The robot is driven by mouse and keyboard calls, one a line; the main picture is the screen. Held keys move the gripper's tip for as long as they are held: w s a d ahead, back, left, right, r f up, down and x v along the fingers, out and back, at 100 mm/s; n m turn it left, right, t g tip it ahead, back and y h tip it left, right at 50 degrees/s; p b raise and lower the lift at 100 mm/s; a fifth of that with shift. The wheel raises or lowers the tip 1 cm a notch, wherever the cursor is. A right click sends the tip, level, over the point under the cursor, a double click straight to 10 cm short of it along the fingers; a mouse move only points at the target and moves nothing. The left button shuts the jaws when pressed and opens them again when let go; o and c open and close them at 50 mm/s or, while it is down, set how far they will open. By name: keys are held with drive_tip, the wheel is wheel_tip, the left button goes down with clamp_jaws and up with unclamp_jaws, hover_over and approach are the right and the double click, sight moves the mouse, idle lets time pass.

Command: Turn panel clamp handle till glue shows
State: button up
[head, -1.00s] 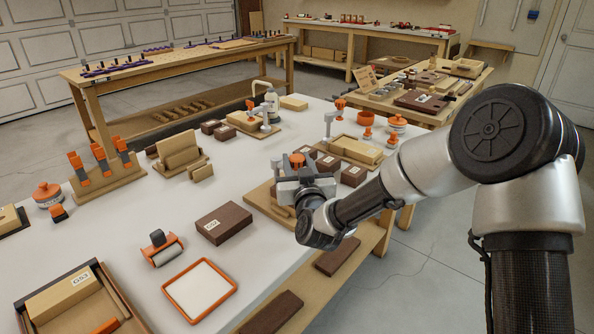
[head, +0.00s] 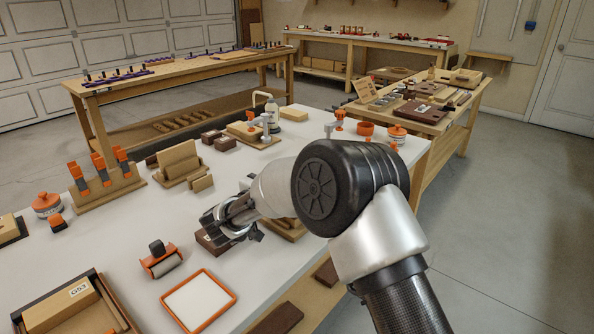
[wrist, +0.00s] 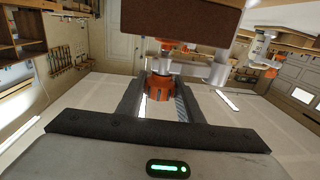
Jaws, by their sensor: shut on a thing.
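In the wrist view the fingers of my gripper (wrist: 160,98) are shut on an orange clamp handle (wrist: 156,88). The clamp's grey metal body (wrist: 205,68) shows just beyond it, beside a large dark brown block (wrist: 180,18) at the top edge. That picture is upside down, with ceiling lights low in it. In the head view my gripper (head: 235,220) is over the white bench by a brown block (head: 212,243). My forearm hides the held clamp there, and only the edge of a wooden base board (head: 288,231) shows. I cannot make out any glue.
An orange-rimmed tray (head: 199,300) and a roller (head: 161,260) are at the front. A rack of orange-handled clamps (head: 105,178) stands left. Another clamp (head: 266,122) and a white bottle (head: 272,110) stand behind. Orange-lidded jars (head: 397,134) are at back right.

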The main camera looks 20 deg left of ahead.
drive_tip(key=shift+r+m+h, duration=0.2)
drive_tip(key=shift+m+h, duration=0.2)
drive_tip(key=shift+h, duration=0.1)
drive_tip(key=o, duration=1.1)
drive_tip(key=shift+f, duration=0.1)
drive_tip(key=shift+c, duration=0.2)
drive_tip(key=p+v, duration=0.3)
drive_tip(key=v, duration=1.4)
drive_tip(key=shift+r, duration=0.25)
drive_tip(key=shift+s+a, duration=0.1)
drive_tip(key=shift+a, duration=0.05)
